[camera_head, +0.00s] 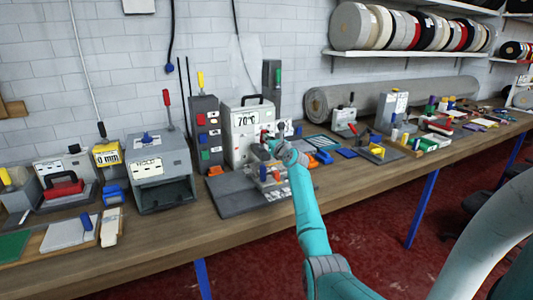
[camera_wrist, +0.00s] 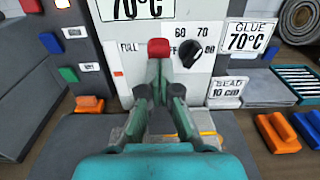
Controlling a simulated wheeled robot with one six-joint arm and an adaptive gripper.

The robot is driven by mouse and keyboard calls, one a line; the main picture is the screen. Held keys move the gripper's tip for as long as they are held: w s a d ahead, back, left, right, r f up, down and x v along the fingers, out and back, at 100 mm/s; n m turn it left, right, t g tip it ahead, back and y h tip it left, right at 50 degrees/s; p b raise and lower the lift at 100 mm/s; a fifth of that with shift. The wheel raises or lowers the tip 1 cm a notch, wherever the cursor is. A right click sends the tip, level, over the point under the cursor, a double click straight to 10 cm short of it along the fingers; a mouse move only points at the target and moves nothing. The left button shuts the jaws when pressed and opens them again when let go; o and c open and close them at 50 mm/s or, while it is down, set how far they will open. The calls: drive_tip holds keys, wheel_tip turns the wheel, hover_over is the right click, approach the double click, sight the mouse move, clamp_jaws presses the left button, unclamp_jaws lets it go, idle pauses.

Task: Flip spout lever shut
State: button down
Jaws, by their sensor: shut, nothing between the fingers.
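A white glue machine (camera_head: 240,122) with a "70°C" display stands on the bench against the wall. In the wrist view its front panel (camera_wrist: 138,32) shows a red lever end (camera_wrist: 158,47) between the "FULL" and "OFF" marks. This red part may be the spout lever; I cannot tell for sure. My gripper (camera_wrist: 159,72) is shut and empty, with its fingertips just below the red part in the picture. I cannot tell whether they touch it. The spout is hidden behind my fingers. In the head view my gripper (camera_head: 268,145) is in front of the machine.
A black dial (camera_wrist: 190,52) sits right of the red part. A "BEAD 10 cm" sign (camera_wrist: 229,90) and orange blocks (camera_wrist: 277,132) lie further right. A grey switch tower (camera_head: 205,125) stands close on the left. A grey plate (camera_head: 232,196) lies in front.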

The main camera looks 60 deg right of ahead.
drive_tip(key=shift+w+d+r, duration=0.25)
drive_tip(key=shift+w+r, duration=0.1)
drive_tip(key=shift+w, duration=0.2)
drive_tip(key=shift+w+d+r, duration=0.25)
drive_tip(key=shift+w+r, duration=0.1)
drive_tip(key=shift+w, duration=0.15)
drive_tip(key=shift+r, duration=0.15)
